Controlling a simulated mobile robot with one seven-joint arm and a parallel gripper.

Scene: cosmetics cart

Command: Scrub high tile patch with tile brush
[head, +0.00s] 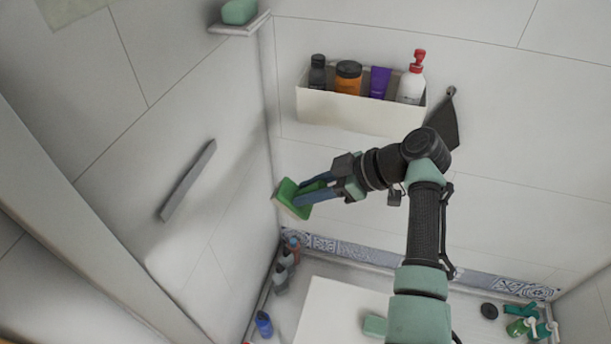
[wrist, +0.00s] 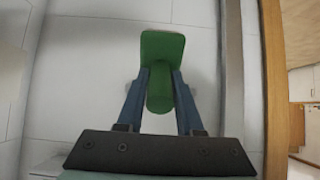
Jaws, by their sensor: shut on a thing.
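The tile brush (head: 288,193) is green with a paler bristle side and a rounded handle. My gripper (head: 318,192) is shut on its handle, left of the arm and near the corner of the two walls. In the wrist view the brush (wrist: 162,48) points away from me, its handle between the blue fingers of my gripper (wrist: 160,88). I cannot tell whether the brush touches the wall. A faint beige-grey patch (head: 68,10) shows high on the left wall, cut by the top edge, well above and left of the brush.
A grey bar (head: 187,182) sticks out on the left wall. A corner shelf (head: 240,27) holds green soap (head: 239,11). A bottle caddy (head: 355,112) and a dark hanging cloth (head: 446,126) are on the back wall. The upper left wall is mostly clear.

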